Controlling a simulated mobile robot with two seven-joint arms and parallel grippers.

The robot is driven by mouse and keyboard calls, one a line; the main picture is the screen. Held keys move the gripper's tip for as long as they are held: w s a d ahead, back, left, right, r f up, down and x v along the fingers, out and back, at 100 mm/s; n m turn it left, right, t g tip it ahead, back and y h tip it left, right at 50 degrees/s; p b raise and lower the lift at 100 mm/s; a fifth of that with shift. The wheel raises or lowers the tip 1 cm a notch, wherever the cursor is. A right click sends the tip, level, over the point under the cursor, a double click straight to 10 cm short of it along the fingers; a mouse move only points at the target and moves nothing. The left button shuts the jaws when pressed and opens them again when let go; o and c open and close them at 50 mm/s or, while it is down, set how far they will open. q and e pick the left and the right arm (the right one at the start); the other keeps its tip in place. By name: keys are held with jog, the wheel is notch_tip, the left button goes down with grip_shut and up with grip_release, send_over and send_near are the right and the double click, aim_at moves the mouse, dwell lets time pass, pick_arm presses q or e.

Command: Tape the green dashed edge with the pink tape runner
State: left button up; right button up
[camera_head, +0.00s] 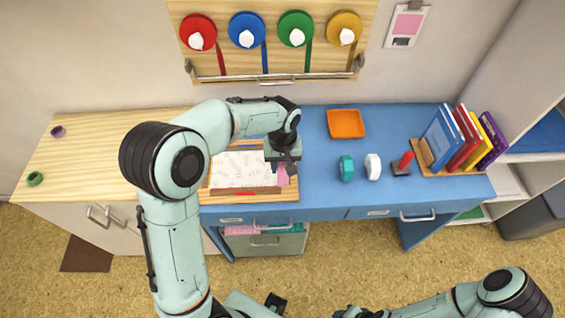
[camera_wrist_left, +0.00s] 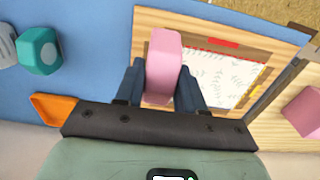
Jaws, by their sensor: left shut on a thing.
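The pink tape runner (camera_wrist_left: 163,62) is between the two dark fingers of my left gripper (camera_wrist_left: 160,88) in the left wrist view. My left gripper (camera_head: 284,168) is shut on it over the right end of the wooden board in the head view. The board (camera_wrist_left: 148,20) carries a white printed sheet (camera_head: 237,172). A red strip (camera_wrist_left: 222,42) lies along the sheet's front edge and a yellow one (camera_wrist_left: 256,79) shows at another edge. I cannot make out the green dashed edge; the runner and gripper cover part of the board. Whether the runner touches the sheet is unclear.
An orange tray (camera_head: 346,123), teal (camera_head: 346,168) and white (camera_head: 373,167) dispensers, a red-handled stamp (camera_head: 403,163) and books (camera_head: 465,140) stand to the right. A pink block (camera_wrist_left: 303,112) lies beyond the board. The wooden counter (camera_head: 90,140) at left is mostly clear.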

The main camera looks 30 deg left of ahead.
pick_arm(q)
jog(key=shift+w, duration=0.1)
pick_arm(e)
jog(key=shift+w, duration=0.1)
pick_arm(q)
jog(key=shift+f, duration=0.1)
jog(key=shift+f+b, duration=0.9)
jog(key=shift+f, duration=0.65)
jog(key=shift+f+b, duration=0.6)
jog(key=shift+f, duration=0.45)
pick_arm(e)
jog(key=shift+s+f, duration=0.55)
jog(key=shift+f, duration=0.35)
jog(key=shift+s+f, duration=0.5)
jog(key=shift+f, duration=0.4)
pick_arm(q)
jog(key=shift+f+b, duration=0.45)
jog(key=shift+f, duration=0.35)
pick_arm(e)
jog(key=shift+s+f, duration=0.25)
jog(key=shift+f, duration=0.3)
